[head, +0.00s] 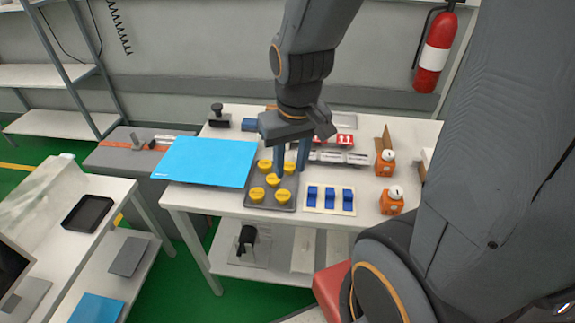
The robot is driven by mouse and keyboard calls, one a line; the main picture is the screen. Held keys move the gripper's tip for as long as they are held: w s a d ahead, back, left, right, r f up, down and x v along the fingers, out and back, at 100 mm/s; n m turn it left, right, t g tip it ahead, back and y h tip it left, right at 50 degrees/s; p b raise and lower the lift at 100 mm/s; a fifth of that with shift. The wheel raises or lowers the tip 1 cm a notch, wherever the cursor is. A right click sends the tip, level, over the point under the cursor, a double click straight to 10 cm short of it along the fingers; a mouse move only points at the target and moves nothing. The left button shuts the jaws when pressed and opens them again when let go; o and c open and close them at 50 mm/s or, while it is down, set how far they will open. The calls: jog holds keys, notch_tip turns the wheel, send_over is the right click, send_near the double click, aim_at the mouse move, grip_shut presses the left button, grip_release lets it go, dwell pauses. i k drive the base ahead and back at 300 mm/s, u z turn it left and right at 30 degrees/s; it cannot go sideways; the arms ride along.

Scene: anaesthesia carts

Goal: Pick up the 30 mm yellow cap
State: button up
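Several yellow caps sit on a dark grey tray (255,203) near the front of the white table. One cap (257,193) is front left and one (283,196) front right. Another cap (272,181) is in the middle, with one (264,165) back left and one (290,168) back right. I cannot tell from their size which is 30 mm. My gripper (291,171) points down over the back right of the tray. Its two blue-grey fingers are apart, and the back right cap shows between them in this view. Whether they touch any cap is unclear.
A cream board with several blue blocks (330,200) lies right of the tray. A blue sheet (205,161) lies to the left. Orange blocks with white dials (391,201) stand at the right. A silver rail and a red-and-white box (345,140) are behind the gripper.

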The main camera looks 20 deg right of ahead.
aim_at(265, 165)
jog(key=u, duration=1.35)
jog(key=i, duration=0.5)
jog(key=z, duration=2.3)
